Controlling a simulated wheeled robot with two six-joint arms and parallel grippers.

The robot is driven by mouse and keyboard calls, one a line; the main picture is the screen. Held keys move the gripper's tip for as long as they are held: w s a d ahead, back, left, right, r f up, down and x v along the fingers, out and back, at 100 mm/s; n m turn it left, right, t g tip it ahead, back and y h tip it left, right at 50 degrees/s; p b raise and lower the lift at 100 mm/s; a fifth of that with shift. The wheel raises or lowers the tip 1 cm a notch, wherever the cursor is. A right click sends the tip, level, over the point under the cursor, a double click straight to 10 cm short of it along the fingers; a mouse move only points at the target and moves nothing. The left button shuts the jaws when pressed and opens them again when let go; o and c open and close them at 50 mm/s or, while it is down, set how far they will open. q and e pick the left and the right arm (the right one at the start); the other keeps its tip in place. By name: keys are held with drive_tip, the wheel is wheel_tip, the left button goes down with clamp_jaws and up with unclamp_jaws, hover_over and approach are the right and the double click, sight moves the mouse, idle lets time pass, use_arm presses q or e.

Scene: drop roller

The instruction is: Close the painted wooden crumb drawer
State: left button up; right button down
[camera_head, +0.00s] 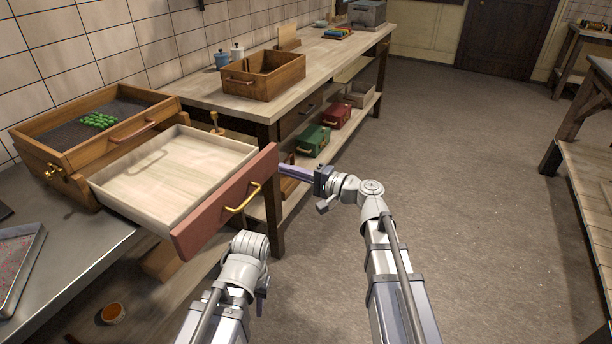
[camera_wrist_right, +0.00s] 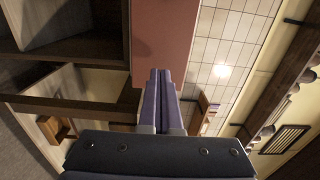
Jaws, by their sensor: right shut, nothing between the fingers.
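The painted wooden crumb drawer (camera_head: 180,175) stands pulled out of its wooden case (camera_head: 75,165) at the left of the head view. It has a pale, bare inside, a dull red front (camera_head: 205,215) and a brass handle (camera_head: 243,198). My right gripper (camera_head: 284,169) is shut and empty, its fingers pointing left close to the right end of the red front. In the right wrist view the shut fingertips (camera_wrist_right: 160,75) overlap the edge of a red panel (camera_wrist_right: 165,35); contact cannot be told. My left arm ends at its wrist (camera_head: 247,255) below the red front; its jaws cannot be made out.
A tray with green pieces (camera_head: 98,121) sits atop the case. A wooden box (camera_head: 263,75) stands on the bench (camera_head: 200,83) behind. Green (camera_head: 312,140) and red (camera_head: 337,115) boxes sit on the shelf below. The floor to the right is clear.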

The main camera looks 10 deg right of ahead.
sight(229, 153)
drive_tip(key=shift+x, duration=1.35)
drive_tip(key=shift+w+a, duration=0.1)
drive_tip(key=x, duration=3.1)
use_arm(q)
drive_tip(key=shift+d, duration=0.1)
use_arm(e)
drive_tip(key=shift+w+a, duration=0.15)
drive_tip(key=shift+w, duration=0.1)
use_arm(q)
drive_tip(key=shift+d, duration=0.35)
use_arm(e)
drive_tip(key=v, duration=1.4)
drive_tip(key=shift+s, duration=0.3)
